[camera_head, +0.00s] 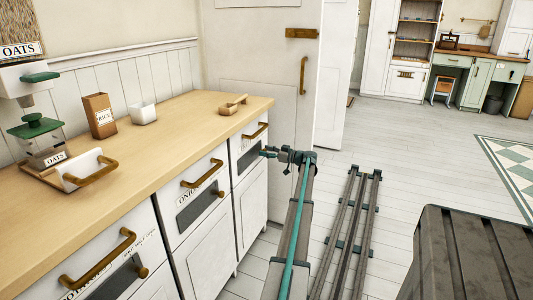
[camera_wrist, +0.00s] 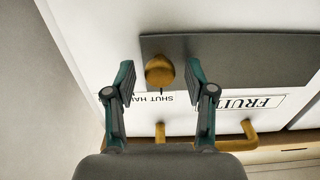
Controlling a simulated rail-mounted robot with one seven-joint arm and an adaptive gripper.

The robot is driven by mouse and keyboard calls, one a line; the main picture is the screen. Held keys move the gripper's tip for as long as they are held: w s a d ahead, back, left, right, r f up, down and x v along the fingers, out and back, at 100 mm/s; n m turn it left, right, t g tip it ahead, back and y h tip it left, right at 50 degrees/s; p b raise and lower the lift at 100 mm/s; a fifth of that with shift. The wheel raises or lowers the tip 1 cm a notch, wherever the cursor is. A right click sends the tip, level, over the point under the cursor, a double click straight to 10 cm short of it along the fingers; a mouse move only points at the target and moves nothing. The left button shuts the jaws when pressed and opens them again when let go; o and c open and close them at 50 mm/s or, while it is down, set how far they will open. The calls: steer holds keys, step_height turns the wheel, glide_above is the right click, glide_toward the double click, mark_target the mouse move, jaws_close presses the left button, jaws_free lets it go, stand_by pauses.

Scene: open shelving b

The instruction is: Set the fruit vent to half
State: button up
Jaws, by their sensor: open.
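The fruit vent is a dark grey plate (camera_wrist: 235,62) on a white front, seen upside down in the wrist view. Its round brass knob (camera_wrist: 159,70) sits near the plate's left end. Beside the plate are a FRUIT label (camera_wrist: 245,103) and small scale lettering (camera_wrist: 155,98), partly hidden by a finger. My gripper (camera_wrist: 160,76) is open, with one fingertip on each side of the knob and gaps visible. In the head view my gripper (camera_head: 268,153) is at the farthest drawer front, by the dark vent plate (camera_head: 246,146); the knob is hidden there.
A brass handle (camera_head: 255,132) is above the vent. The wooden counter (camera_head: 180,115) holds a rice box (camera_head: 100,114), a white bowl (camera_head: 143,113) and an oats dispenser (camera_head: 40,140). The nearer fronts have brass handles (camera_head: 203,174). A white door (camera_head: 262,60) stands beyond the counter.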

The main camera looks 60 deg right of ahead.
steer(key=shift+c, duration=0.2)
jaws_close()
